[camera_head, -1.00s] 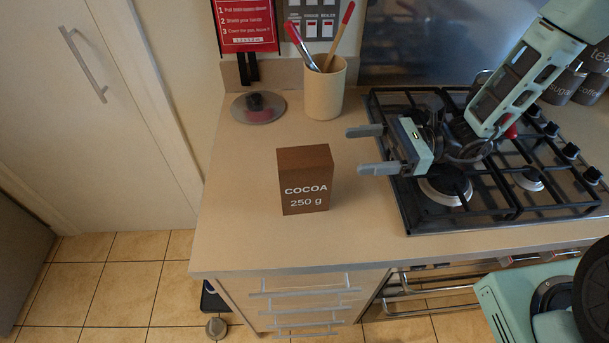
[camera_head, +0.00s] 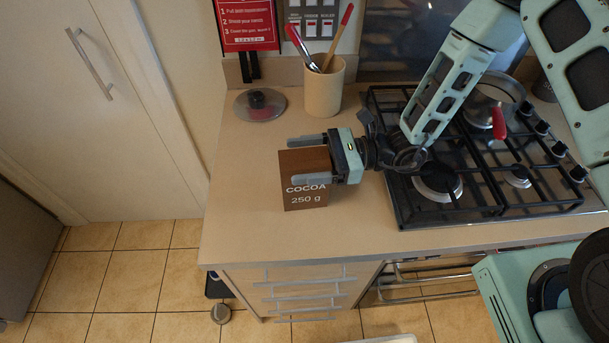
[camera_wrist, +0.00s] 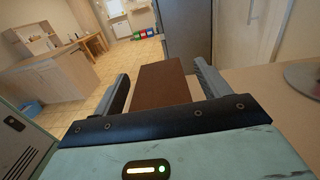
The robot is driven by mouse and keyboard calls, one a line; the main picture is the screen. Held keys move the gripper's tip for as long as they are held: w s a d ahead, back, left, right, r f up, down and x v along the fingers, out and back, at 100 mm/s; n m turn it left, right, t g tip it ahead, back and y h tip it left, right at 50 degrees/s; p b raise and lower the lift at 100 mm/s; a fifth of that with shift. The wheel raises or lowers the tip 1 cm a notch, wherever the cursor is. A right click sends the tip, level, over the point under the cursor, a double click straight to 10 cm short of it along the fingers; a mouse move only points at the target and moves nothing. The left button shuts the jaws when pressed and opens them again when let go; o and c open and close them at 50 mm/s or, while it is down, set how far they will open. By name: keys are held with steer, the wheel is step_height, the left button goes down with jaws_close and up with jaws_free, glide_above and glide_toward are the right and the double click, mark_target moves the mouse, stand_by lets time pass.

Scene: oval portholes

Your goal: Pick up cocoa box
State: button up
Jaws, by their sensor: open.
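The brown cocoa box (camera_head: 304,196), marked "COCOA 250 g", stands upright on the counter. My gripper (camera_head: 300,160) is open, with its two fingers reaching from the right along either side of the box's upper part. The near finger covers part of the box's front above the lettering. In the wrist view the box (camera_wrist: 162,86) lies between the two open fingers of my gripper (camera_wrist: 160,88), with a gap visible at the right finger. I cannot tell whether the left finger touches it.
A gas hob (camera_head: 440,203) with a pot (camera_head: 490,100) is right of the box. A utensil cup (camera_head: 323,92) and a glass lid (camera_head: 260,105) stand behind it. The counter (camera_head: 245,220) is clear left and in front of the box.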

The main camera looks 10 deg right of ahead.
steer(key=c, duration=1.6)
